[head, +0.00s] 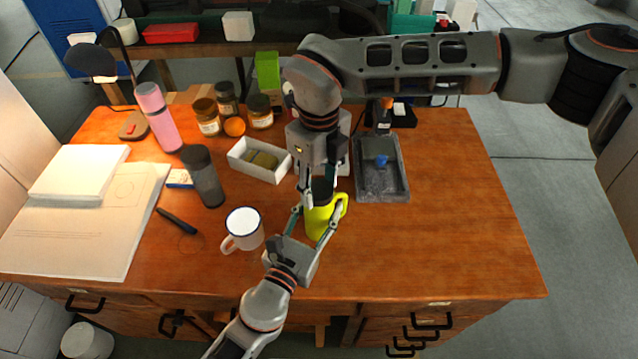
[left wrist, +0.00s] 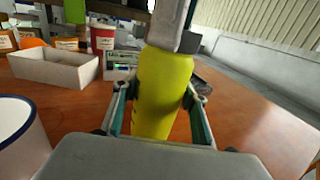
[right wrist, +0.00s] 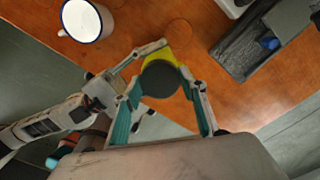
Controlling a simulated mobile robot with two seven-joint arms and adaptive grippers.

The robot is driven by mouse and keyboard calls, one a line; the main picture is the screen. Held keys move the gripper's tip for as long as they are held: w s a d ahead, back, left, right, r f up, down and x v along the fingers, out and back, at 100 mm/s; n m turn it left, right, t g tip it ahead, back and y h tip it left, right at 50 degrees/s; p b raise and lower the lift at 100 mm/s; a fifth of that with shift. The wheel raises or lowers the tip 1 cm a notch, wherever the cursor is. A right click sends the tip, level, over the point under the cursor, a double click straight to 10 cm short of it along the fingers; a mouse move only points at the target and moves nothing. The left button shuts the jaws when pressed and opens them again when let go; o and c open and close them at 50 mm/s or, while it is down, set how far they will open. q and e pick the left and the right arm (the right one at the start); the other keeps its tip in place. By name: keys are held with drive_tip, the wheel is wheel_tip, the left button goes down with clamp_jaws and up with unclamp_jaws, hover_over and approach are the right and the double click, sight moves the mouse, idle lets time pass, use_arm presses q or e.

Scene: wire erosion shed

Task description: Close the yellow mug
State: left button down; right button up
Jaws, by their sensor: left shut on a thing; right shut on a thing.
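The yellow mug (head: 322,222) stands upright on the wooden desk, its handle to the right. My left gripper (head: 317,218) is shut on its body, one finger on each side, as the left wrist view also shows on the mug (left wrist: 163,92). My right gripper (head: 320,190) reaches down from above and is shut on a dark round lid (right wrist: 160,80) at the mug's top. The lid covers most of the mug's mouth in the right wrist view. A right finger hides part of the rim, so I cannot tell whether the lid is fully seated.
A white mug (head: 243,229) stands close left of my left gripper. A white box (head: 240,165), a dark tumbler (head: 204,178) and a pink bottle (head: 158,118) are farther left. A grey tray (head: 385,185) lies to the right. The desk's right front is clear.

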drive_tip(key=m, duration=0.7)
drive_tip(key=shift+m, duration=0.3)
drive_tip(key=m, duration=0.7)
drive_tip(key=o, duration=1.3)
wheel_tip(320, 180, up, 12)
use_arm(q)
drive_tip(key=c, duration=1.1)
unclamp_jaws()
